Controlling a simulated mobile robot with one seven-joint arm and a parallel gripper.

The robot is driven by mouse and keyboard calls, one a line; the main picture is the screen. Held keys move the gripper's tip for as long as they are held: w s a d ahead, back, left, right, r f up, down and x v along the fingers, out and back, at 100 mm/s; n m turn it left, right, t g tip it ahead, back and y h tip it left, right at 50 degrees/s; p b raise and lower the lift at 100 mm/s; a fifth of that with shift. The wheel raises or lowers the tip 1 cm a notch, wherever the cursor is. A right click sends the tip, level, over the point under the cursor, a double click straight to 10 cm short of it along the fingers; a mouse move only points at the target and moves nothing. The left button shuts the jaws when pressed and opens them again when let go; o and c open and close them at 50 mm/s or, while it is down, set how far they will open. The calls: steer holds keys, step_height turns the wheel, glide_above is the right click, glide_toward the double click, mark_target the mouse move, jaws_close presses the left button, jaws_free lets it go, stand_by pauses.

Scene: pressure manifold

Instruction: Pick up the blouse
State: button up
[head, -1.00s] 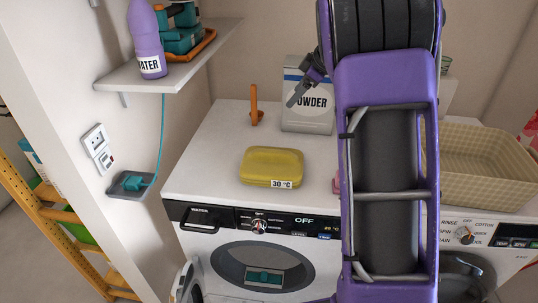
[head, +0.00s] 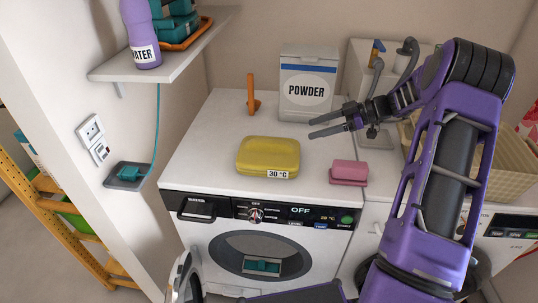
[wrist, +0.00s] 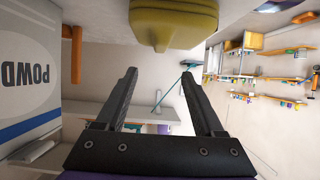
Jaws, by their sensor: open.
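A yellow, rounded, folded-looking bundle (head: 267,155) with a "30 °C" tag lies on top of the left washing machine (head: 205,150). It may be the blouse; I cannot tell for certain, and nothing else in view looks clearly like one. My gripper (head: 315,127) is open and empty. It is above the machine top, behind and to the right of the yellow bundle, apart from it. In the wrist view the open fingers (wrist: 159,75) have nothing between them, and the yellow bundle (wrist: 172,22) shows at the top edge.
A white powder box (head: 306,85) stands just behind my gripper, and an orange upright piece (head: 252,95) to its left. A pink block (head: 349,172) lies near the front right. A beige basket (head: 510,170) is at the right, partly behind my arm. A wall shelf (head: 170,62) is at upper left.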

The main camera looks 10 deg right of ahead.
mark_target(272, 141)
steer(key=p+x, duration=0.1)
steer(key=x, duration=1.3)
steer(key=shift+s, duration=0.1)
jaws_close()
